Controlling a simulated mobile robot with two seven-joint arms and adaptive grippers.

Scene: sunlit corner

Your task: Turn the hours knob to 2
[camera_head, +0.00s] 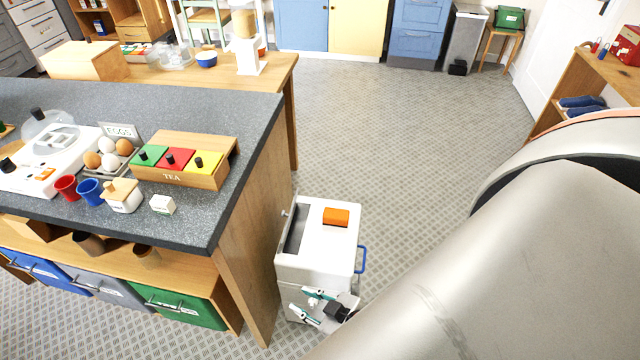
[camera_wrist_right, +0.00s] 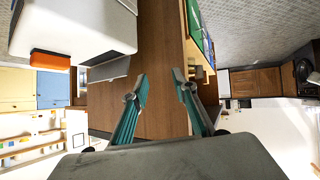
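No knob marked for hours can be made out in either view. A white appliance (camera_head: 50,165) on the counter has a dark knob (camera_head: 8,165) at the left edge; its markings are too small to read. My right gripper (camera_head: 299,304) is low beside the counter's end, in front of a white floor-standing unit (camera_head: 318,250), far from that knob. In the right wrist view its two teal-padded fingers (camera_wrist_right: 161,84) are spread, with nothing between them and a brown wooden panel (camera_wrist_right: 155,60) beyond. My left gripper is out of view.
The dark counter (camera_head: 240,105) carries a wooden tea box (camera_head: 215,180), eggs and red and blue cups. The white unit has an orange block (camera_head: 336,217) on top and a blue handle (camera_head: 361,260). Open floor (camera_head: 400,130) lies beyond. My large grey arm covers the lower right.

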